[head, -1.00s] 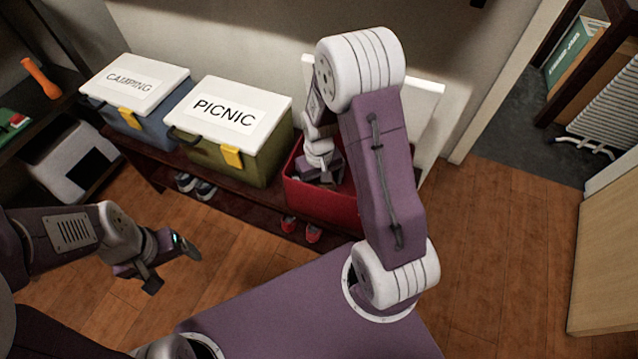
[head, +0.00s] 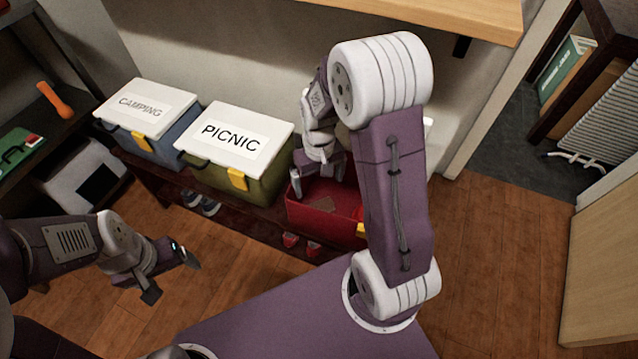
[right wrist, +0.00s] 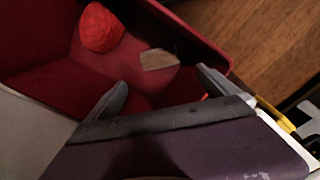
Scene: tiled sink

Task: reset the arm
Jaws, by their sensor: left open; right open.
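My right arm reaches over an open red box (head: 325,226) on the low bench. My right gripper (head: 318,182) is open and empty above the box's opening. In the right wrist view its two fingers (right wrist: 161,80) are spread over the red interior (right wrist: 50,85). A round red-orange thing (right wrist: 102,27) and a small tan piece (right wrist: 158,59) lie inside. My left gripper (head: 170,272) is open and empty at the lower left, above the floor. My right arm hides part of the box's right side.
A closed olive PICNIC box (head: 213,177) and a closed blue CAMPING box (head: 175,138) stand left of the red box. Shoes (head: 200,203) sit beneath the bench. A wooden shelf (head: 430,15) overhangs above. Floor (head: 490,240) is clear at right.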

